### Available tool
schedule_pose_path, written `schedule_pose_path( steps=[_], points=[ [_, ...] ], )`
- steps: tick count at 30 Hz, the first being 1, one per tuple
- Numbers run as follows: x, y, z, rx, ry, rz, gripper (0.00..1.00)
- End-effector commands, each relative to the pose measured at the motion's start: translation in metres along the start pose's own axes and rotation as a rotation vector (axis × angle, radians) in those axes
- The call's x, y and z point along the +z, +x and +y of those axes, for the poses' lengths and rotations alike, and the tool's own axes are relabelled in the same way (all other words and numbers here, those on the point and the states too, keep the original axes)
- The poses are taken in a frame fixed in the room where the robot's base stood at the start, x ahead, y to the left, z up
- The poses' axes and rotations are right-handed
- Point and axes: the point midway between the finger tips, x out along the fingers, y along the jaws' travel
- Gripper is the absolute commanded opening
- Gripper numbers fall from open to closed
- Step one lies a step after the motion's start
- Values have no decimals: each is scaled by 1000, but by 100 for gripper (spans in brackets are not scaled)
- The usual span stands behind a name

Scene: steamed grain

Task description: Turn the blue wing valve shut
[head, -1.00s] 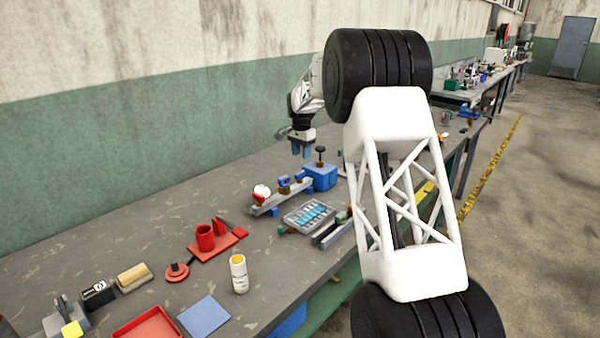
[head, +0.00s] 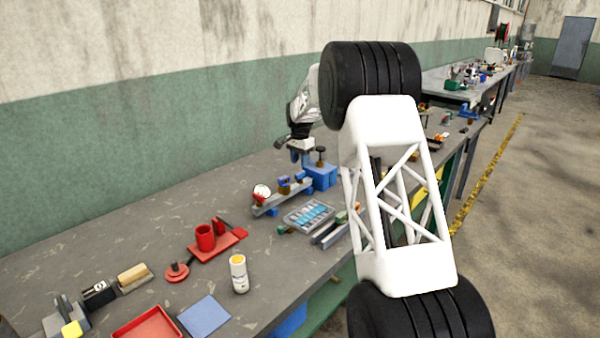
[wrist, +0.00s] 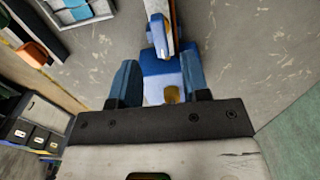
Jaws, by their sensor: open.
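In the head view, a grey bar rig (head: 270,205) on the bench carries a white-and-red round part (head: 261,192) and small blue pieces on brass-coloured stems. One blue piece (head: 284,181) looks like the wing valve handle; at this size I cannot be sure. My gripper (head: 302,157) is above the rig's far end, beside a blue box (head: 322,178) with a dark knob. In the wrist view, the open fingers of my gripper (wrist: 161,78) point at a blue block (wrist: 168,65). An upright blue piece (wrist: 158,35) stands just beyond the fingertips, with nothing held.
A grey tray with light-blue items (head: 308,215) lies in front of the rig. The wall runs behind the bench.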

Motion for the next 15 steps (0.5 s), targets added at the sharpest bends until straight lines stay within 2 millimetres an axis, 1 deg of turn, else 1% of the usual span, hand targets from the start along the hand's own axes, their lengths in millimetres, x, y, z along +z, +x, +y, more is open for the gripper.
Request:
schedule_pose_path(
  steps=[1,7,12,15],
  points=[
    [0,7,0,1,0,-1,43],
    [0,31,0,1,0,-1,43],
    [0,45,0,0,0,0,43],
    [0,49,0,-1,0,1,43]
  ],
)
